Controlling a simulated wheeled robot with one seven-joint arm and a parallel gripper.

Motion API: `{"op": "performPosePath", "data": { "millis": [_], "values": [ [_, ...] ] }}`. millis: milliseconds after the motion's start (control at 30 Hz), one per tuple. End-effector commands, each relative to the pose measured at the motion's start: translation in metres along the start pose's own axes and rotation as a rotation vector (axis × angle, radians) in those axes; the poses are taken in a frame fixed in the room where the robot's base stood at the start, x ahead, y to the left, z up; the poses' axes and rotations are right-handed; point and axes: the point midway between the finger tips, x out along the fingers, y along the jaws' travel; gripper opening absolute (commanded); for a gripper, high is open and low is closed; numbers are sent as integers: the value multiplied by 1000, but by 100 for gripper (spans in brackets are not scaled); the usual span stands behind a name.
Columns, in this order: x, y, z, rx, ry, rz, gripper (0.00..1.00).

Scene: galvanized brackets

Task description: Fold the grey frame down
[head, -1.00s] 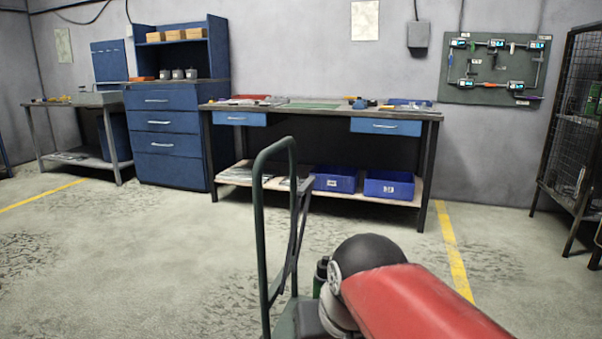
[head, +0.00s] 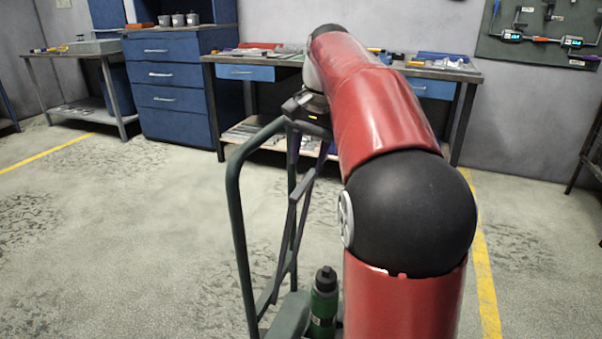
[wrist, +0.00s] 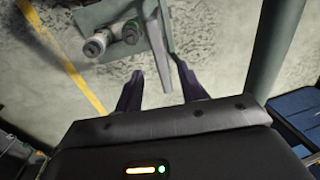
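The grey frame (head: 239,220) is a dark grey-green tubular hoop standing upright on a low trolley (head: 291,318). Its top bends near my gripper (head: 309,150), which hangs pointing down beside the frame's far upright. In the wrist view, my gripper (wrist: 158,75) has its two dark fingers spread apart, with floor and part of a grey bar showing between them. One frame tube (wrist: 274,45) runs along the right of that view, outside the fingers. In the head view, my wrist hides part of the frame's upper far corner, so I cannot tell whether they touch.
A green bottle (head: 323,303) stands on the trolley near the frame's base. A workbench (head: 466,72) and a blue drawer cabinet (head: 166,95) stand behind. The floor left of the trolley is clear.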

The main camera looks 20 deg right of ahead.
Motion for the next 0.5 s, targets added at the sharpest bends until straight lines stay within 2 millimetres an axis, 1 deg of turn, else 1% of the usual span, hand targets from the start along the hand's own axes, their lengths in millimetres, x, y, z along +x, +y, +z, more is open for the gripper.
{"op": "performPosePath", "data": {
  "millis": [100,200,333,500],
  "values": [
    [23,0,1,-2,-3,2,39],
    [38,0,1,-3,-2,1,39],
    [52,0,1,-4,0,1,39],
    [59,0,1,-4,1,0,39]
  ]
}}
